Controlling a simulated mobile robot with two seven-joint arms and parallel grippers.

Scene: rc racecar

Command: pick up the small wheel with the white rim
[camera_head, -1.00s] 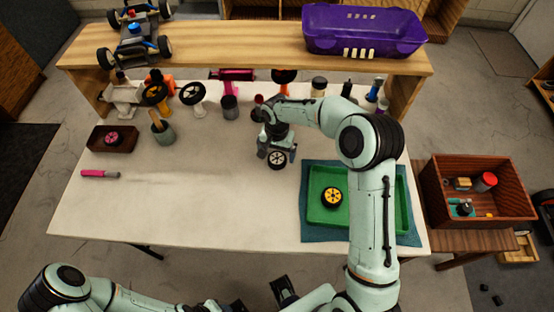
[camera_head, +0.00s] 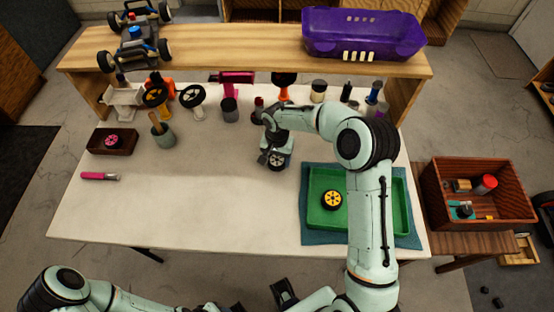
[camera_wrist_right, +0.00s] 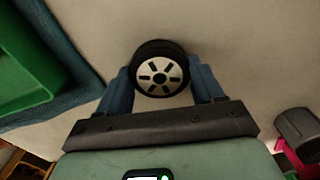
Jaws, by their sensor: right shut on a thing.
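The small wheel with the white rim (camera_head: 276,161) is a black tyre around a white spoked rim. It is between the fingers of my right gripper (camera_head: 277,157), over the middle of the white table. In the right wrist view the wheel (camera_wrist_right: 160,70) faces the camera, with a blue finger touching each side; the gripper (camera_wrist_right: 162,85) is shut on it. I cannot tell whether the wheel still touches the table.
A green tray (camera_head: 315,222) on a blue mat holds a yellow-rimmed wheel (camera_head: 331,199). A white-rimmed wheel (camera_head: 192,96) and an orange one (camera_head: 155,95) stand at the back left. A shelf (camera_head: 240,50) crosses behind. The table's left front is clear.

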